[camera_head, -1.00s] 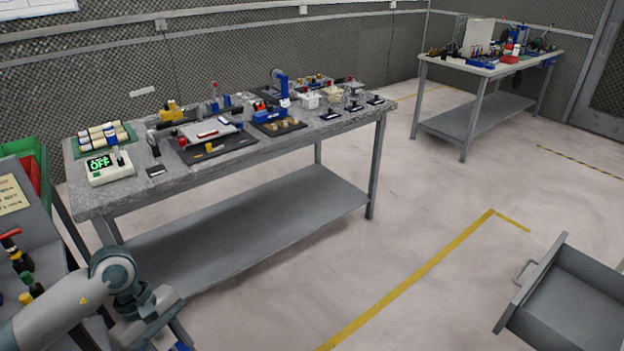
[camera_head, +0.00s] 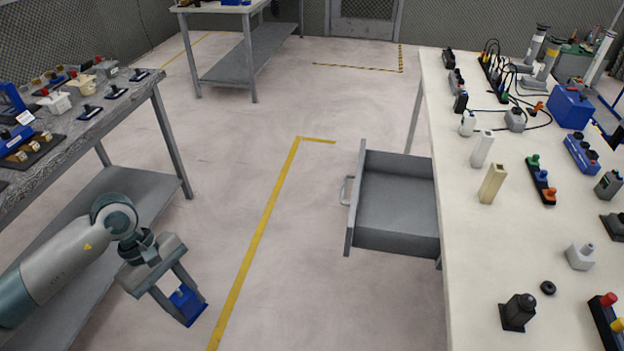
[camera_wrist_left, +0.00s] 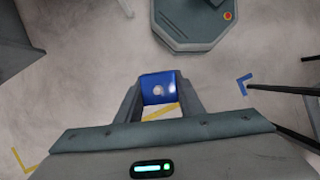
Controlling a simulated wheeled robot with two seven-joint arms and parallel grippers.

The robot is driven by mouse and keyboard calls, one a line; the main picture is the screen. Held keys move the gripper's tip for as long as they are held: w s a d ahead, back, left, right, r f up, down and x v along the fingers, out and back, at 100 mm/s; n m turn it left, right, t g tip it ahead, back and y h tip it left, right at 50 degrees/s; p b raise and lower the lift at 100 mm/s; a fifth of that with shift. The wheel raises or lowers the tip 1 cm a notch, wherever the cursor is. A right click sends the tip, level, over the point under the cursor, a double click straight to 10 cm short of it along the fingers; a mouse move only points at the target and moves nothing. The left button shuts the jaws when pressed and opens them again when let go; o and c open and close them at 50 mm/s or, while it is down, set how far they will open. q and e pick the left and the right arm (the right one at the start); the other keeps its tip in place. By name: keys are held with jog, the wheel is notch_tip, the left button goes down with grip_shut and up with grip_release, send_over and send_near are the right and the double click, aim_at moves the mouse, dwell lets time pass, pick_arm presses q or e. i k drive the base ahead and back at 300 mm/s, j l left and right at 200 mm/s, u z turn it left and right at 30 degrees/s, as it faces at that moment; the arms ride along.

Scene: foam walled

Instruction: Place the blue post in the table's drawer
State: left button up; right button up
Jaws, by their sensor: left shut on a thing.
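My left gripper (camera_head: 180,298) is at the lower left of the head view, shut on the blue post (camera_head: 187,304). The post hangs between the two fingers above bare floor. In the left wrist view the blue post (camera_wrist_left: 158,88) shows a blue face with a pale round spot, between the fingertips. The grey drawer (camera_head: 398,208) stands pulled out from the left side of the white-topped table (camera_head: 480,250). Its handle (camera_head: 345,190) faces left, and its inside looks empty. The left gripper is left of the drawer, apart from it. My right gripper is not in view.
Open floor with a yellow line (camera_head: 260,235) lies between the gripper and the drawer. A grey workbench (camera_head: 130,110) with parts stands at left. The white tabletop carries several parts, including a beige post (camera_head: 492,184). Another bench (camera_head: 240,45) stands at the back.

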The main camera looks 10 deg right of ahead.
aim_at(400, 209)
jog(key=i+z, duration=0.15)
jog(key=z, duration=0.3)
jog(key=i+j+z, duration=0.1)
jog(key=z, duration=0.35)
jog(key=i+j+z, duration=0.1)
jog(key=z, duration=0.35)
jog(key=i+j+z, duration=0.25)
jog(key=z, duration=0.25)
jog(key=i+j+z, duration=0.15)
jog(key=j+z, duration=0.3)
